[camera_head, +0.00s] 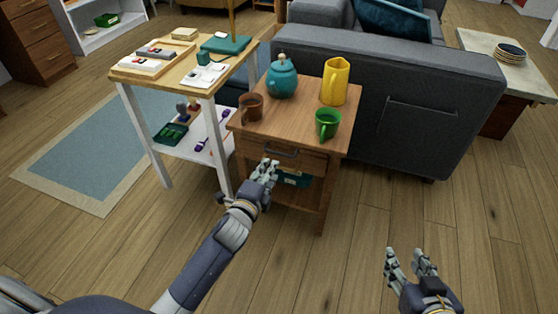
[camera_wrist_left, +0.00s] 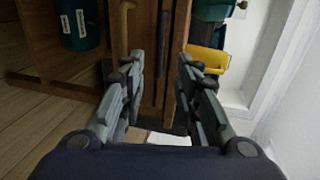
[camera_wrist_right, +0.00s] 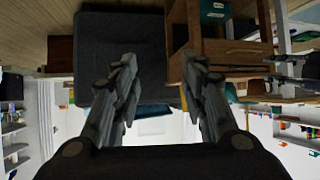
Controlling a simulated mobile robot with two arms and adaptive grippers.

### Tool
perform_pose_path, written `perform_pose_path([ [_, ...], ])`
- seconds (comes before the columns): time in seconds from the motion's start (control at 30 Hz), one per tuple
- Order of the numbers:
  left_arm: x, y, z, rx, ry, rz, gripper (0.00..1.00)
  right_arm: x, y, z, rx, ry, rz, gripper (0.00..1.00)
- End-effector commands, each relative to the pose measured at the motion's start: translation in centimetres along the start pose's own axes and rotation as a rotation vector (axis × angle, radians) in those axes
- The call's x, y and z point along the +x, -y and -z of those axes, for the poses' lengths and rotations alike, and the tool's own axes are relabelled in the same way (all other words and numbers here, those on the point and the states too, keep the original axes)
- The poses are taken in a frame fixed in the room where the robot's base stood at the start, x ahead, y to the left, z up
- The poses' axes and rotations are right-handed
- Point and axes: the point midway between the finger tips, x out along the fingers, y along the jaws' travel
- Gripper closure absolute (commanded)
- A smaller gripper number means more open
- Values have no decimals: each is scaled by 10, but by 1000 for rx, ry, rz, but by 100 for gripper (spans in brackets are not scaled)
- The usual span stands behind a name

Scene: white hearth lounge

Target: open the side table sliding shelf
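The wooden side table (camera_head: 305,118) stands in the middle of the head view, against the grey sofa. A dark bar handle (camera_head: 281,152) shows on its front below the top. In the left wrist view, turned sideways, a dark handle (camera_wrist_left: 162,45) sits nearer the tabletop edge and a brass-coloured handle (camera_wrist_left: 125,30) is beside it. My left gripper (camera_head: 268,172) is open and empty just in front of the table's front, below the handle; contact cannot be told. My right gripper (camera_head: 408,258) is open and empty over the floor, right of the table.
A white-legged table (camera_head: 182,70) is close on the left. The sofa (camera_head: 405,115) blocks the back; floor in front is clear.

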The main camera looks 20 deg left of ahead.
Motion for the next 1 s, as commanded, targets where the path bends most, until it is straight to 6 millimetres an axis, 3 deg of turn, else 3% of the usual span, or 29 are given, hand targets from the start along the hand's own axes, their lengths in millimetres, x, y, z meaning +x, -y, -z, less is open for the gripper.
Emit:
perform_pose_path([
  [0.27,40,-1,0,-3,0,1,70,4,8,55,0,-271,16,60],
  [0.6,78,-2,0,-3,-1,0,70,-15,16,114,3,-582,35,60],
  [0.8,88,-1,1,-3,-1,0,70,-26,18,132,6,-681,41,60],
  [1.0,91,0,1,-3,-1,-1,70,-29,18,137,6,-708,43,60],
])
